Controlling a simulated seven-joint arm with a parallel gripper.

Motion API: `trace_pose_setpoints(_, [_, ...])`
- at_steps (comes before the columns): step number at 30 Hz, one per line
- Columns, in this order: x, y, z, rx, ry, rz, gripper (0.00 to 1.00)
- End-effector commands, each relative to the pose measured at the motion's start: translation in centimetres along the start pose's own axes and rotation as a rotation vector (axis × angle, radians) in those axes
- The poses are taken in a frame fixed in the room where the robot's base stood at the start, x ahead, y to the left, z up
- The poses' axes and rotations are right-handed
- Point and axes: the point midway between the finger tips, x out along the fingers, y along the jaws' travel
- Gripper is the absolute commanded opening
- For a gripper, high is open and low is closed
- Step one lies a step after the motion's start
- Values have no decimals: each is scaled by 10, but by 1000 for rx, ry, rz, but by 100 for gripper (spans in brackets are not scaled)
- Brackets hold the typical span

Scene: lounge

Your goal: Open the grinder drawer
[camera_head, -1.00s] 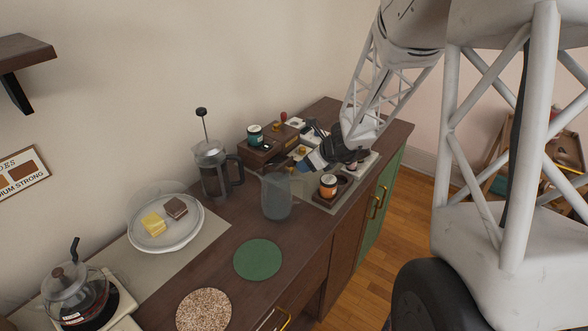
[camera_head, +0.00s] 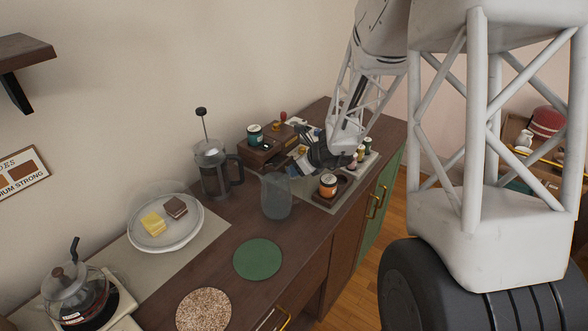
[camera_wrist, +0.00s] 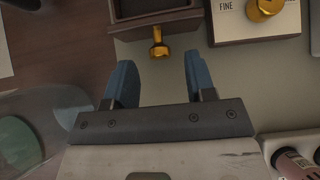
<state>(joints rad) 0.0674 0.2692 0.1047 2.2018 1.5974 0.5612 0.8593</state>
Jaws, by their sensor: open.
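The grinder, a dark wooden box (camera_head: 262,153), stands at the back of the counter against the wall. In the wrist view the dark wooden drawer front (camera_wrist: 158,22) is at the top edge, with a small brass knob (camera_wrist: 159,46) sticking out toward me.
A plate marked FINE with a brass dial (camera_wrist: 265,8) is right of the knob. A clear jug (camera_head: 276,197) and French press (camera_head: 213,170) stand nearby. A jar in a wooden tray (camera_head: 328,186) and more small jars (camera_head: 361,153) line the counter's right side.

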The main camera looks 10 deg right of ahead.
Motion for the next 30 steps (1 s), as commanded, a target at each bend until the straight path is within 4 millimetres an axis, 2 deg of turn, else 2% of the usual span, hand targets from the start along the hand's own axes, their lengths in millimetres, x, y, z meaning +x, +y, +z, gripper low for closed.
trace_pose_setpoints(9, [20, 1, 0, 0, 0, 1, 50])
trace_pose_setpoints(21, [22, 0, 0, 0, 0, 1, 49])
trace_pose_setpoints(30, [22, 0, 0, 0, 0, 1, 3])
